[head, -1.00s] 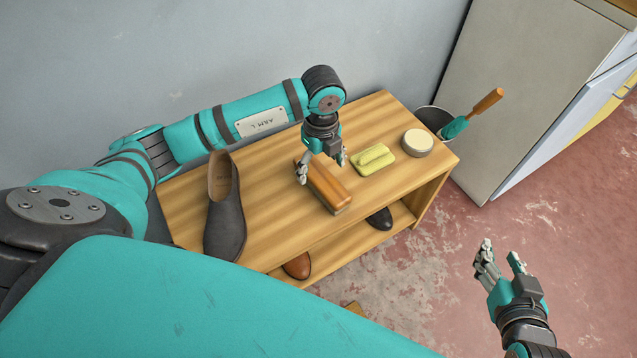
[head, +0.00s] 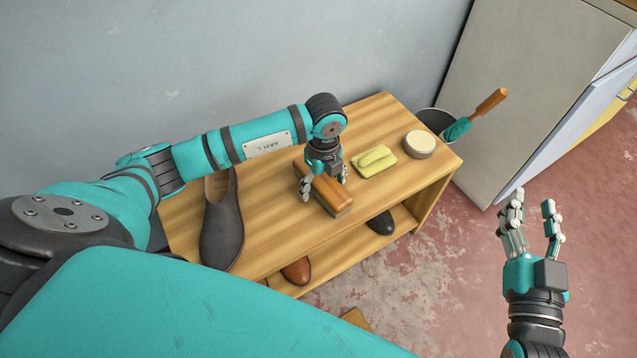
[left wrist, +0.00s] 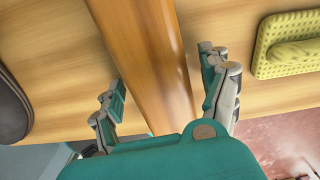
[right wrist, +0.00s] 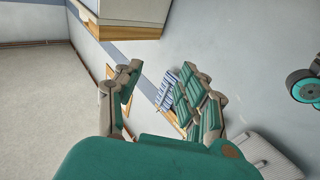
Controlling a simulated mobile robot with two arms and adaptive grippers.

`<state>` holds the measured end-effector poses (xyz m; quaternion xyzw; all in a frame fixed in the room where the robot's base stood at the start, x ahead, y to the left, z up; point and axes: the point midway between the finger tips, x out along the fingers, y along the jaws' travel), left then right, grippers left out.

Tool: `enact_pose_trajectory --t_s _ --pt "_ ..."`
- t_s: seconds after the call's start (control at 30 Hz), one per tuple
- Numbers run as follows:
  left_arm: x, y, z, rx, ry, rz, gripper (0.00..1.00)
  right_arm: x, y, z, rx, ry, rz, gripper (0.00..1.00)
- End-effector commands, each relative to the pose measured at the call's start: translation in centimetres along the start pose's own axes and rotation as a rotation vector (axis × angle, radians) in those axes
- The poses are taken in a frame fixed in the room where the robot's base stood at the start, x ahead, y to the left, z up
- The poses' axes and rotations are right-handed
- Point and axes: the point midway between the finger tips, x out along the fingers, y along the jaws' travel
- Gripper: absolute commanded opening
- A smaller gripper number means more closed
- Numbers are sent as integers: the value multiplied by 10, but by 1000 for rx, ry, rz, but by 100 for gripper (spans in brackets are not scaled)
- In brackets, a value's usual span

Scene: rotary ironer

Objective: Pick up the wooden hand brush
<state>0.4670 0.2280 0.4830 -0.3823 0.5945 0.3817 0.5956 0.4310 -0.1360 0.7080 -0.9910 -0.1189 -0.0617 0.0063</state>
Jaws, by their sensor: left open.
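The wooden hand brush (head: 332,197) is a long brown block lying on top of the wooden bench. My left gripper (head: 323,190) is open and low over the brush, with one finger on each side of it. In the left wrist view the brush (left wrist: 150,55) runs between the two spread fingers (left wrist: 165,95), with a gap visible on its left side. Whether the right finger touches it I cannot tell. My right gripper (head: 532,215) is open and empty, away from the bench at the right, and also shows in the right wrist view (right wrist: 160,90).
The bench (head: 280,225) also holds a dark grey shoe (head: 222,225), a yellow sponge (head: 374,161) and a round tin (head: 419,145). Shoes stand on its lower shelf.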

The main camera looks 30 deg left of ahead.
Motion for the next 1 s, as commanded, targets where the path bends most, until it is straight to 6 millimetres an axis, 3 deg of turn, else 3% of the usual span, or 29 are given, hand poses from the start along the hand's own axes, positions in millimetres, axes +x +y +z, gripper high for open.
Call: enact_pose_trajectory --t_s 0.13,0.2,0.3,0.63,1.0 --pt "0 0 0 0 0 0 78 0 0 0 0 -1 0 40" --pt "0 0 0 0 0 0 68 1 1 1 -7 -3 1 40" --pt "0 0 0 0 1 0 55 -12 -12 -16 -10 20 -5 40" --pt "0 0 0 0 0 0 13 -11 -11 -15 -9 17 -2 40" --pt "-4 0 0 0 0 -1 13 -10 -10 -12 -12 -3 -2 40"
